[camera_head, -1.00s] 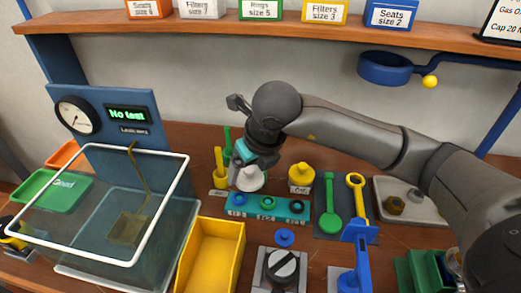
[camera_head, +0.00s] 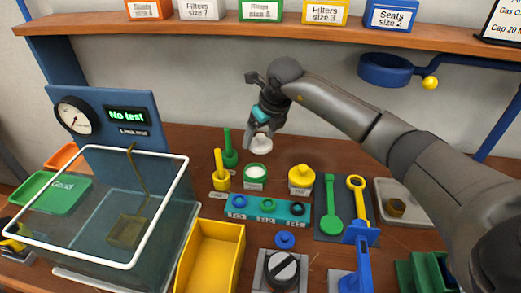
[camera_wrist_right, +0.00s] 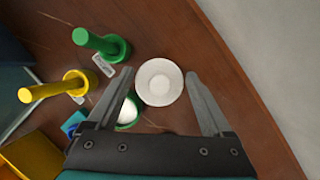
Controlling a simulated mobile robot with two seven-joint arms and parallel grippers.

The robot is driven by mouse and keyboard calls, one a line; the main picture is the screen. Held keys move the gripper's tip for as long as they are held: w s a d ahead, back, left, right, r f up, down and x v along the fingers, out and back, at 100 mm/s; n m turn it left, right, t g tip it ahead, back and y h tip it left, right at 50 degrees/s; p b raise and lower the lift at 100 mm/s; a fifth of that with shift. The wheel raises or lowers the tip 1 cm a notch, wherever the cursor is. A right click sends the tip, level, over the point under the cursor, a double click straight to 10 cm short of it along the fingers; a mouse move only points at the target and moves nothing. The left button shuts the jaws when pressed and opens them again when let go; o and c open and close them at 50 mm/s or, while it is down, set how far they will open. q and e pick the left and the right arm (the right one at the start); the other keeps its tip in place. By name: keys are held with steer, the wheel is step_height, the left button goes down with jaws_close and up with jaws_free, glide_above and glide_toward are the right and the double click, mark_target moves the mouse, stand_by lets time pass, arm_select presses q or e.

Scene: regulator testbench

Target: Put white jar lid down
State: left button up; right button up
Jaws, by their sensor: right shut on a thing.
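The white jar lid (camera_head: 261,146) is a round white disc with a raised middle. It is between the fingertips of my right gripper (camera_head: 259,136), at the back of the bench, behind the open green jar (camera_head: 255,177) with white contents. In the right wrist view the lid (camera_wrist_right: 160,82) lies between the two fingers of the gripper (camera_wrist_right: 158,76), and the jar (camera_wrist_right: 128,112) shows partly behind the left finger. My right gripper is shut on the lid. I cannot tell whether the lid touches the bench top. My left gripper is not in view.
A green post (camera_head: 230,153) and a yellow post (camera_head: 220,175) stand left of the jar, and a yellow-capped jar (camera_head: 301,177) stands to its right. A teal tray of rings (camera_head: 284,217) is in front. Bare wood (camera_head: 325,152) lies right of the lid.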

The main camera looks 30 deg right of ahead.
mark_target(263, 143)
step_height(263, 143, down, 4)
steer(key=shift+f+b, duration=0.15)
steer(key=shift+b, duration=0.15)
steer(key=shift+w+d+f, duration=0.1)
steer(key=shift+w+f, duration=0.1)
steer(key=shift+f, duration=0.2)
steer(key=shift+f, duration=0.1)
steer(key=o, duration=1.1)
steer(key=shift+s+r, duration=0.1)
steer(key=shift+r, duration=0.4)
steer(key=p+v, duration=0.1)
steer(key=v, duration=1)
steer(key=shift+s+r+p, duration=0.1)
steer(key=shift+s+p, duration=0.05)
steer(key=shift+p, duration=0.2)
